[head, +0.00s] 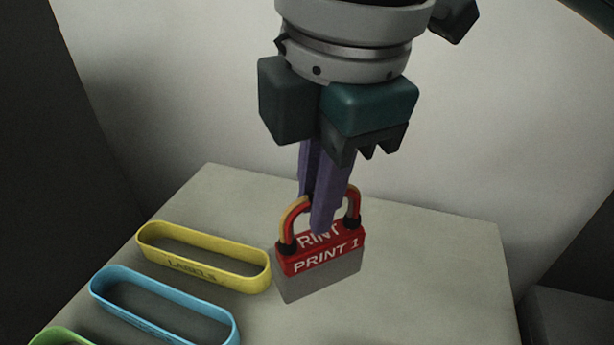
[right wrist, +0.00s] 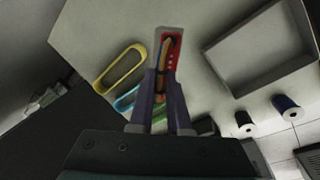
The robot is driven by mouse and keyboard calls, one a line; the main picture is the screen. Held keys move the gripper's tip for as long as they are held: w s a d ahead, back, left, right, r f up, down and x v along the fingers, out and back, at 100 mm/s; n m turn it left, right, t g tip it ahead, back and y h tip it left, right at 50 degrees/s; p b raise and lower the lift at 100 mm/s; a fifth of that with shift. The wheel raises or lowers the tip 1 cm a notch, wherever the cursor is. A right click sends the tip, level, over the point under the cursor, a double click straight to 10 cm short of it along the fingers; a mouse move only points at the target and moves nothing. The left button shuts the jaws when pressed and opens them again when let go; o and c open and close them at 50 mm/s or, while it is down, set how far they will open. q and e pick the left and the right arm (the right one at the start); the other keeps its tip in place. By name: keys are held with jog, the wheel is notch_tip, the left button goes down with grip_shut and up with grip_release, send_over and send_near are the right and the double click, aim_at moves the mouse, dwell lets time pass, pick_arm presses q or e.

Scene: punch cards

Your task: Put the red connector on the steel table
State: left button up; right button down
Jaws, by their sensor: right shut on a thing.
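The red connector (head: 305,263) is a red block marked "PRINT 1" with a red and orange loop handle on top and a grey lower part. My right gripper (head: 322,215) comes down from above with its two purple fingers shut on the handle. The connector hangs upright over or on the light grey table top (head: 430,275); I cannot tell whether its base touches. In the right wrist view the connector (right wrist: 174,50) shows beyond the fingertips. My left gripper is not in view.
A yellow oval band (head: 225,283), a blue one (head: 160,326) and a green one (head: 48,336) stand left of the connector. The right wrist view also shows a grey tray (right wrist: 232,85), a black spool (right wrist: 244,120) and a dark blue spool (right wrist: 285,104). The table right of the connector is clear.

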aim_at(315, 282)
notch_tip(315, 282, down, 8)
jog(key=shift+f+b, duration=0.1)
jog(key=shift+b, duration=0.55)
jog(key=shift+f+b, duration=0.45)
jog(key=shift+f, duration=1.5)
jog(key=shift+f, duration=0.15)
jog(key=c, duration=0.9)
grip_release()
